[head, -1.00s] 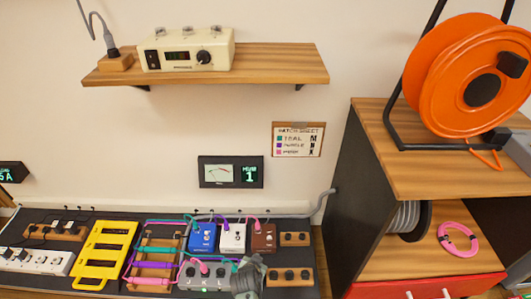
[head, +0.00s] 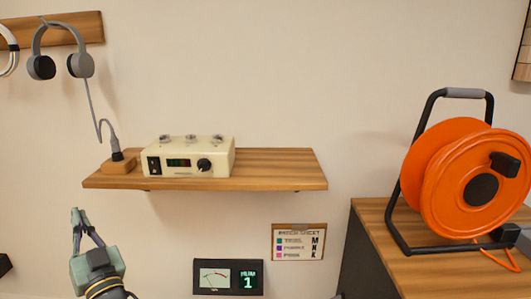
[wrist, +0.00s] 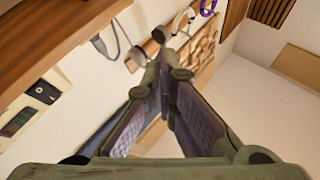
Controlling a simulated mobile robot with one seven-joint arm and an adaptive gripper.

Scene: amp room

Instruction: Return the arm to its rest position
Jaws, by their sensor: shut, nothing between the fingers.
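My gripper (head: 77,214) is at the lower left of the head view, pointing up, left of the wooden shelf and lower than its board. In the wrist view its two fingers (wrist: 168,62) come together at the tips with nothing between them. The gripper touches nothing that I can see. Most of my arm is out of the head view, below the bottom edge.
A wooden shelf (head: 275,172) holds a cream amplifier unit (head: 215,157) and a plug block. Grey headphones (head: 80,65) hang above left, their cable running down to the plug. An orange cable reel (head: 445,175) stands on the right cabinet.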

